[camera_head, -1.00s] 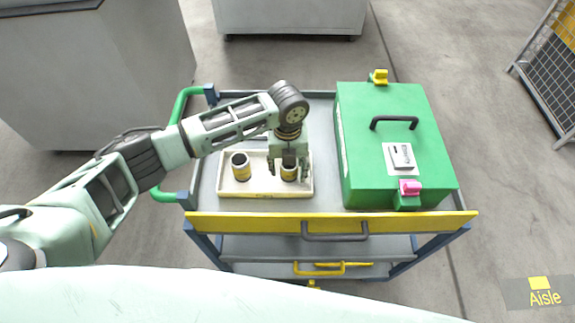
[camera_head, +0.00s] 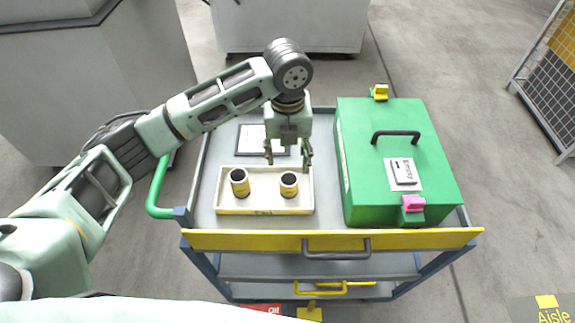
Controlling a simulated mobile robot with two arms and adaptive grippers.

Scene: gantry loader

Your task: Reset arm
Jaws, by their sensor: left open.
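My left gripper (camera_head: 289,157) is open and empty, pointing down above the back edge of a cream tray (camera_head: 264,208) on the cart. Two dark-topped cylinders with yellow bands stand upright in the tray: a left cylinder (camera_head: 240,184) and a right cylinder (camera_head: 289,186). The gripper is above and behind the right cylinder, apart from it. My right gripper is not in view.
A green case (camera_head: 365,160) with a black handle and a pink latch (camera_head: 413,203) stands right of the tray. The grey cart (camera_head: 225,230) has a yellow front edge (camera_head: 420,238). A framed sheet (camera_head: 250,140) lies behind the tray. Grey cabinets stand behind.

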